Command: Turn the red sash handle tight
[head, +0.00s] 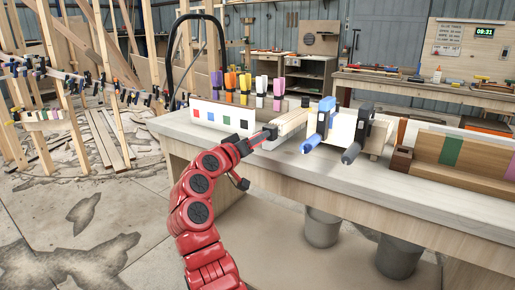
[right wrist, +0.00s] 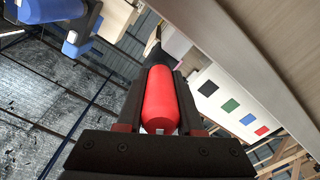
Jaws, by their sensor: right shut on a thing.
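The red sash handle (right wrist: 160,98) is a smooth red cylinder, seen large in the right wrist view. It lies lengthwise between the two black fingers of my right gripper (right wrist: 159,90), which is shut on it. In the head view my right gripper (head: 265,136) is at the front edge of the workbench, by the end of a pale wooden piece (head: 292,122). The gripper hides most of the handle there. The clamp's jaws and screw cannot be made out clearly. My left gripper is not in view.
A blue-handled clamp (head: 322,122) and a dark-handled clamp (head: 357,135) stick out just right of my gripper. A white board with coloured squares (head: 208,113) stands to the left. Several coloured clamps stand behind. The bench's front edge (head: 330,168) runs below.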

